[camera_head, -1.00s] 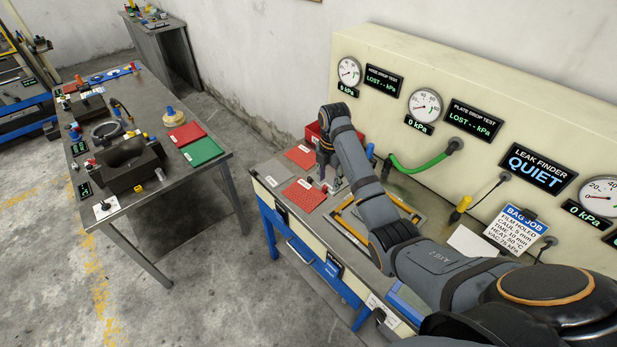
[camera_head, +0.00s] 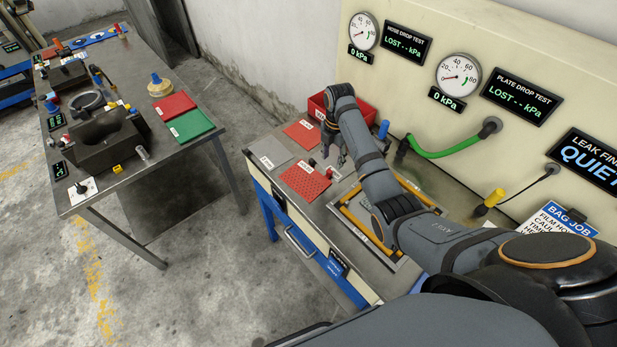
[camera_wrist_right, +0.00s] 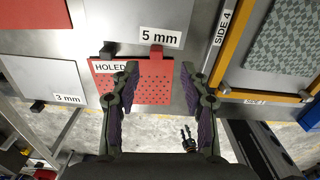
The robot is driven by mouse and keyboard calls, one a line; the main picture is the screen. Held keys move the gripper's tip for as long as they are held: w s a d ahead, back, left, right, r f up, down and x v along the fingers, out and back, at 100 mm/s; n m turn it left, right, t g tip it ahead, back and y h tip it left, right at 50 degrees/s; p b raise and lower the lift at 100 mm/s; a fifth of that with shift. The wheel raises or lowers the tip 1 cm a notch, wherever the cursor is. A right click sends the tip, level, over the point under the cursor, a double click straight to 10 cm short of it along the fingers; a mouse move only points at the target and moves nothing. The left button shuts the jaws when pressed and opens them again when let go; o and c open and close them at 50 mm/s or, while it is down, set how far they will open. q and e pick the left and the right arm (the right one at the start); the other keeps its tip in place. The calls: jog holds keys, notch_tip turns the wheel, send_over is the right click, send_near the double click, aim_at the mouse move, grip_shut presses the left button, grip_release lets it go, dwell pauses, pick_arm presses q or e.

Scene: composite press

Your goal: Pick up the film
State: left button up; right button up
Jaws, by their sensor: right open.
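The film labelled HOLED is a red sheet dotted with small holes (camera_head: 304,182). It lies flat at the near left part of the press bench. In the right wrist view the film (camera_wrist_right: 150,92) shows between and beyond my right fingers, with a small red tab at its edge. My right gripper (camera_head: 334,158) is open and empty, just above and beside the film; in the wrist view its two fingers (camera_wrist_right: 160,85) stand apart on either side. Whether they touch the film cannot be told. My left gripper is not in view.
A plain red sheet (camera_head: 302,133) and a grey plate (camera_head: 268,154) lie near the film. A plate marked 5 mm (camera_wrist_right: 125,20) sits beside it. An orange-edged frame (camera_head: 352,222) lies to the right. A red bin (camera_head: 362,112) stands behind. A second table (camera_head: 150,178) is at left.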

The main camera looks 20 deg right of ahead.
aim_at(330, 171)
jog(key=shift+w+a+f+p, duration=0.15)
jog(key=shift+f+p, duration=0.25)
jog(key=shift+f, duration=1.3)
jog(key=shift+a+f+p, duration=0.1)
jog(key=shift+f+p, duration=0.25)
jog(key=shift+f, duration=1.3)
grip_shut()
